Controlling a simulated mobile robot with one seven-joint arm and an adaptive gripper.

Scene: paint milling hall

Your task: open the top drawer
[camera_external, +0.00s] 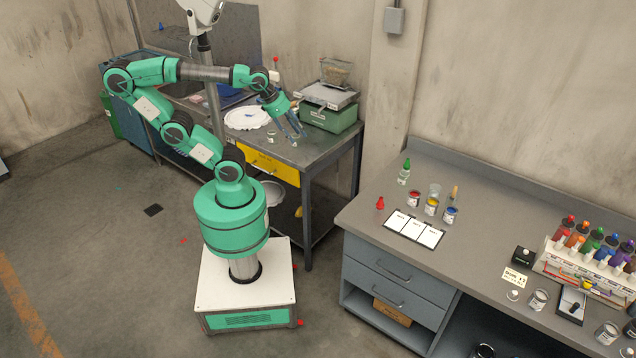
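The grey bench on the right has two stacked drawers under its left end. The top drawer (384,267) is shut, with its front flush and a dark bar handle (393,271) across it. The lower drawer (394,297) is also shut and has a similar handle. My gripper (287,138) hangs over the right part of the back metal table, well away from these drawers. Its fingers point down and look spread apart, with nothing clearly held between them. A yellow drawer front (268,164) shows under the back table, below and left of my gripper.
A green scale (330,117) stands right of my gripper, and a white plate (247,118) lies left of it. The grey benchtop (340,222) holds paint jars, label cards (414,228) and a bottle rack (583,268). Open floor (330,300) lies between my base and the grey drawers.

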